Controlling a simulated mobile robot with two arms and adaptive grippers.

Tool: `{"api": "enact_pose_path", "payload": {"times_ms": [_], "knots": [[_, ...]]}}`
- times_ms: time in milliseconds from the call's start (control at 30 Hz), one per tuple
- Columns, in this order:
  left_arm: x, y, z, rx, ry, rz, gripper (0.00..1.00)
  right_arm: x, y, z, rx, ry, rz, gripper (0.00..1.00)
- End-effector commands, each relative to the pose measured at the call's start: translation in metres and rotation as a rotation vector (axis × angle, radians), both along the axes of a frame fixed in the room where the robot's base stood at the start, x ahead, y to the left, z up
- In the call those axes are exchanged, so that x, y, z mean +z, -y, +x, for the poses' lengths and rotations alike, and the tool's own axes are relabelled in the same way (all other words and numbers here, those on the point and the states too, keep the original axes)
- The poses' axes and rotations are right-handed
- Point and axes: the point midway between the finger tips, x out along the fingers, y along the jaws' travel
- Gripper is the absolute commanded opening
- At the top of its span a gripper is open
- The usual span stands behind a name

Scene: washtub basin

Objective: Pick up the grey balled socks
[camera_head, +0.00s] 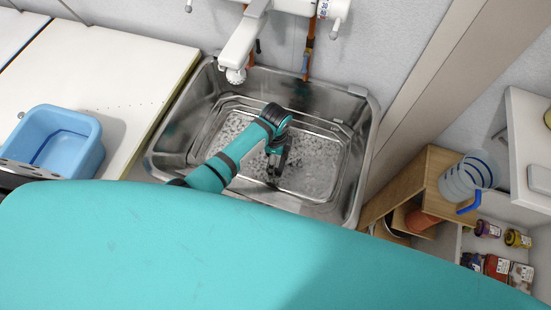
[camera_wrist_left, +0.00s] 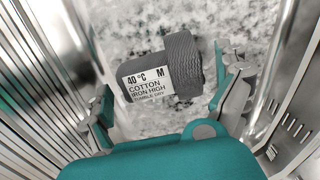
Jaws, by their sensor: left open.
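The grey balled socks (camera_wrist_left: 180,62) lie on the pale speckled bottom of the basin in the left wrist view, with a white care label on one side. My left gripper (camera_wrist_left: 165,108) is open, its two fingers spread on either side of the lower part of the socks. I cannot tell whether the right finger touches them. In the head view my left gripper (camera_head: 274,172) reaches down into the metal basin (camera_head: 345,160), and the socks are hidden behind it. My right gripper is not in view.
Steep metal basin walls rise close to both sides of the gripper. A tap (camera_head: 243,45) hangs over the basin's back edge. A blue tub (camera_head: 75,120) sits on the white counter (camera_head: 120,70) at left. A ribbed clear jug (camera_head: 462,178) stands at right.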

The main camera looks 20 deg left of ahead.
Motion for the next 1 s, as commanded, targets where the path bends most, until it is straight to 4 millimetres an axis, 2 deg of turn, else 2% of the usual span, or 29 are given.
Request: {"api": "enact_pose_path", "payload": {"times_ms": [100, 367, 700, 1000], "knots": [[-0.0106, 0.0003, 0.0, 0.0, 0.0, 0.0, 1.0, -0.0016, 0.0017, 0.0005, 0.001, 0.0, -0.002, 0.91], [-0.0119, 0.0003, 0.0003, 0.0, 0.002, -0.001, 0.99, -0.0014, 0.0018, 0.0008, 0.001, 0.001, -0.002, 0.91], [-0.0117, 0.0001, 0.0002, 0.001, 0.001, 0.0, 0.54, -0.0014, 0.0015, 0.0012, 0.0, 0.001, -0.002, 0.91], [-0.0067, 0.0, 0.0008, 0.0, 0.003, -0.001, 0.52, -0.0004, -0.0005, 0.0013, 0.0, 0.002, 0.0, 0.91]]}}
